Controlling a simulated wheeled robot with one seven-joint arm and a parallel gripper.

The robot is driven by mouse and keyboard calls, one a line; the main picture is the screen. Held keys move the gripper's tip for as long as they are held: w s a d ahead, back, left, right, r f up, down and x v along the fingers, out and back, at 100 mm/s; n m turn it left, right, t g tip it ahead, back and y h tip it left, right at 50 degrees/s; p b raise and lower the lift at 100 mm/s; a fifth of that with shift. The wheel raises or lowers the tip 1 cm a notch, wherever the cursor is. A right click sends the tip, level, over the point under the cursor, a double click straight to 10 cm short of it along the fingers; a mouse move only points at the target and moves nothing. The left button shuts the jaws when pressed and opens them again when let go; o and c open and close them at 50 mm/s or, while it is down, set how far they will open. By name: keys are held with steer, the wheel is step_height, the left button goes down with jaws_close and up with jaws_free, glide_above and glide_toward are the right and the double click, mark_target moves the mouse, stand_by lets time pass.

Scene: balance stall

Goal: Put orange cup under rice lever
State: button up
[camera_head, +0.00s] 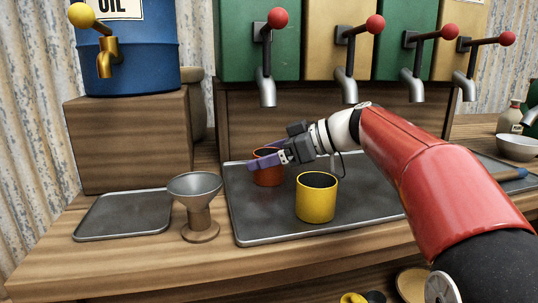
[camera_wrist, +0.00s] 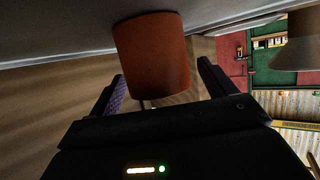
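The orange cup (camera_head: 268,174) stands upright on the large dark tray (camera_head: 243,222), near its back left, below and a little left of the leftmost spout. My gripper (camera_head: 260,154) reaches in from the right, with one purple finger in front of the cup's upper part and the other behind it. In the wrist view the orange cup (camera_wrist: 152,55) shows between two spread fingers, with a gap at the right finger. Four dispensers have red-knobbed levers, including the leftmost lever (camera_head: 266,40). No rice label is readable, so I cannot tell which is the rice lever.
A yellow cup (camera_head: 316,201) stands on the tray just right of the orange cup. A metal funnel on a stand (camera_head: 195,200) is left of the tray. A blue oil barrel (camera_head: 135,55) sits on a wooden block (camera_head: 130,140). A white bowl (camera_head: 517,148) is far right.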

steer(key=v, duration=0.7)
steer(key=shift+s+d+r, duration=0.15)
steer(key=shift+d, duration=0.25)
steer(key=shift+s, duration=0.1)
